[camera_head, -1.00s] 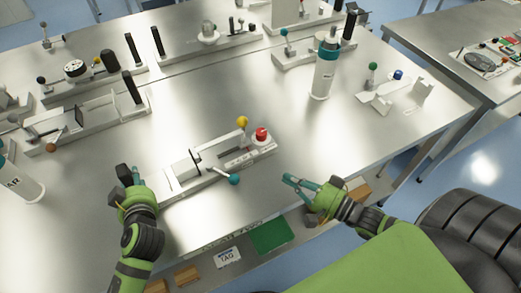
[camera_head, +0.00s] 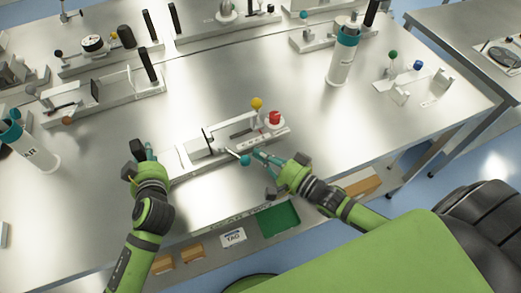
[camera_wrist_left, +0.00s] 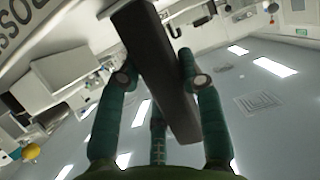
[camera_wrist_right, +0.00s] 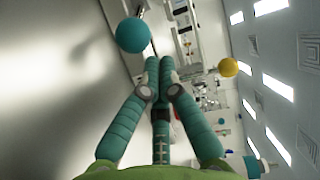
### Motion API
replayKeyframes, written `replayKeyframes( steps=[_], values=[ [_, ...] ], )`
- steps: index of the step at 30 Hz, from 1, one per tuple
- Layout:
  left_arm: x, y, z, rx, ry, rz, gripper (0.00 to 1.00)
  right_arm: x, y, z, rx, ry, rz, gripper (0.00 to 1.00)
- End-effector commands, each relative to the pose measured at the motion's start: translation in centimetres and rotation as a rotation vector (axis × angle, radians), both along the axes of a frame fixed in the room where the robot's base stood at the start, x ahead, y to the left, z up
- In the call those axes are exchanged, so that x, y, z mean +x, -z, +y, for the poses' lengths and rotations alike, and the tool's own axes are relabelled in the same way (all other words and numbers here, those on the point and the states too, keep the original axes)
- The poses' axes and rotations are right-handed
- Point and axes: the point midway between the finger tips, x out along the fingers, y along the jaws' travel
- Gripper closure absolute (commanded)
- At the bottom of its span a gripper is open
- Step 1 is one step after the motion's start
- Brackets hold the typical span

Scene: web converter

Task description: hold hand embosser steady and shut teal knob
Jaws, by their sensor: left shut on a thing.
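The hand embosser (camera_head: 196,152) is a long pale device on the metal bench, with a black upright handle (camera_head: 138,149) at its left end. My left gripper (camera_head: 147,155) is shut on that handle, and the black bar (camera_wrist_left: 152,65) passes between its fingers in the left wrist view. The teal knob (camera_head: 245,160) sits on a thin lever at the embosser's near side. It also shows in the right wrist view (camera_wrist_right: 132,35). My right gripper (camera_head: 258,153) is beside the knob, on its right. Its fingertips (camera_wrist_right: 160,62) are together with nothing between them.
A yellow knob (camera_head: 257,103) and a red knob (camera_head: 274,117) stand at the embosser's right end. A teal-topped bottle (camera_head: 341,60) stands behind. Other devices line the back of the bench. Bare bench (camera_head: 215,205) lies in front.

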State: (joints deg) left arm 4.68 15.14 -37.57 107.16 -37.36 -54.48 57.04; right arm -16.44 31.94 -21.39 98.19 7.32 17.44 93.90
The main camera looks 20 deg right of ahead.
Motion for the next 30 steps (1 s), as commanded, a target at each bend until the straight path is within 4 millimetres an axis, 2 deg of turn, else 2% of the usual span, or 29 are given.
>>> replayKeyframes(
  steps=[1,30],
  values=[
    [-0.5,1.2,0.0,0.003,-0.001,0.029,1.00,0.0,0.1,0.0,0.000,0.000,0.000,1.00],
    [-0.5,1.2,0.0,0.003,-0.001,0.029,1.00,-1.0,0.1,1.2,0.007,0.116,-0.002,1.00]
  ],
)
